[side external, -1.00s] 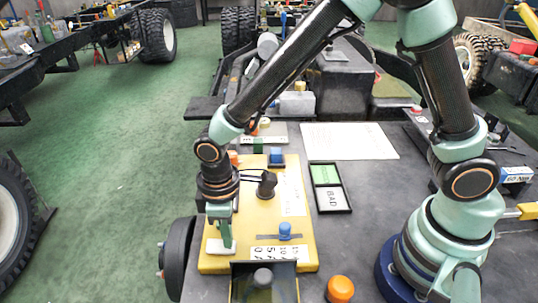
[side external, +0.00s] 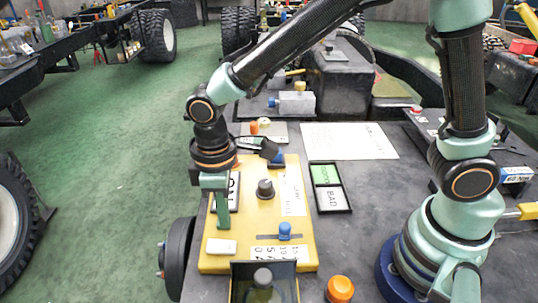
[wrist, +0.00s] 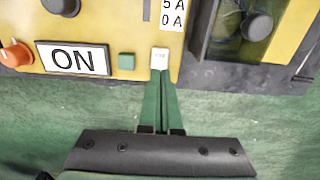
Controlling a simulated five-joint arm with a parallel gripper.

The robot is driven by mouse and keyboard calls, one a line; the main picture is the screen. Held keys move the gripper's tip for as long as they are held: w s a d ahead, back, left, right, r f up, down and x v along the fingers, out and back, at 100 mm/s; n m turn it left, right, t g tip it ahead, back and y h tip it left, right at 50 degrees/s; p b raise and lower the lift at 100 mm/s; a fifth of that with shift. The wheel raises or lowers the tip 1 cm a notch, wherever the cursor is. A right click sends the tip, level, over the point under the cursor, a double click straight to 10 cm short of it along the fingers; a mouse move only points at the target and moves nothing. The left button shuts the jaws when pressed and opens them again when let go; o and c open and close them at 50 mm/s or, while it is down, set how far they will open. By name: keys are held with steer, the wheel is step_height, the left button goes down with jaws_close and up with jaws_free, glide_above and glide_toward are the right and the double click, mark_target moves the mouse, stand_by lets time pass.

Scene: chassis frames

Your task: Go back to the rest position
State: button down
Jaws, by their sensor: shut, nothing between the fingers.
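My gripper (side external: 220,228) is shut and empty, its green fingers pointing down over the left edge of the yellow control panel (side external: 259,218). The fingertips are above and near a white button (side external: 221,246); whether there is a gap is hard to tell. In the wrist view the fingers (wrist: 159,76) are together just below the white button (wrist: 159,59) in the picture. A green button (wrist: 126,61), an ON label (wrist: 72,58) and an orange knob (wrist: 15,53) sit to the left of it.
The panel also carries a black knob (side external: 265,189) and a blue knob (side external: 285,230). A dark-framed window box (side external: 263,283) and an orange button (side external: 340,289) are at the front. A GOOD/BAD tray (side external: 330,188) and a paper sheet (side external: 349,141) lie right and behind.

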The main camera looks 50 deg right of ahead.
steer(key=s+d+r+m+t, duration=0.1)
steer(key=d+r+m+t, duration=0.1)
steer(key=d+r+m, duration=0.2)
steer(key=s+d+r+m+t, duration=0.2)
steer(key=d+r+m, duration=0.3)
steer(key=d, duration=1.2)
step_height(320, 180, up, 5)
steer(key=shift+s+d+f+t, duration=0.2)
steer(key=shift+d+t, duration=0.2)
steer(key=shift+t, duration=0.4)
